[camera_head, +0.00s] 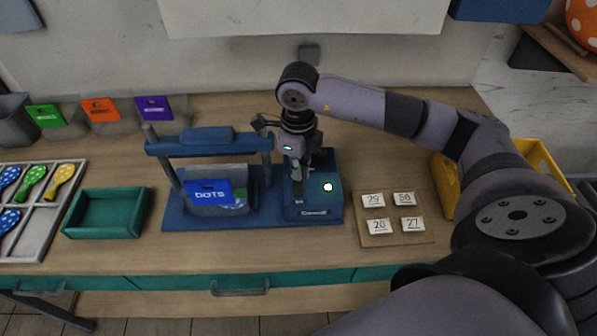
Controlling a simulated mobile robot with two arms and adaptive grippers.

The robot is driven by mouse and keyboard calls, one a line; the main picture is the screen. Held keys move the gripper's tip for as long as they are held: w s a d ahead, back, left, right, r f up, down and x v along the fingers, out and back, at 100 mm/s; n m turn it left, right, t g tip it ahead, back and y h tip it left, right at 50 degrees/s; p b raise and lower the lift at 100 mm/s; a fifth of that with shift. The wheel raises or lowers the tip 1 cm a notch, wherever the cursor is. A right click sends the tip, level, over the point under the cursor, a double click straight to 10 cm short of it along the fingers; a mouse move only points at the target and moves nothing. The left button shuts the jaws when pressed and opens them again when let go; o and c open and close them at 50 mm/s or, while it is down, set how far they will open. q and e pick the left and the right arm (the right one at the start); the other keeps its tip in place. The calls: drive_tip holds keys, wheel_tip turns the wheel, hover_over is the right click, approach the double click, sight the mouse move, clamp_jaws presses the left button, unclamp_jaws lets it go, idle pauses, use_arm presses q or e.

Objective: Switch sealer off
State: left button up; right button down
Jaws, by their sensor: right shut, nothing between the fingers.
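The sealer (313,207) is a small dark blue box at the right end of a blue base, in the middle of the wooden table. A round light on its top, at the front right, glows pale green-white. My right gripper (298,174) points down over the sealer's top, left of the glowing light. It is shut and holds nothing. Its fingertips are dark against the sealer, and I cannot tell whether they touch it. The gripper hides part of the sealer's back and top. My left gripper is not in view.
A blue press frame (207,147) with a "DOTS" card (211,192) stands left of the sealer. A board with number tiles (396,241) and a yellow crate (541,161) are on the right.

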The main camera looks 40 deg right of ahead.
sight(298, 183)
drive_tip(key=shift+f+b, duration=1.05)
drive_tip(key=shift+f, duration=0.1)
idle(0.9)
drive_tip(key=shift+r+p, duration=2)
drive_tip(key=shift+r, duration=1.6)
drive_tip(key=shift+f, duration=0.1)
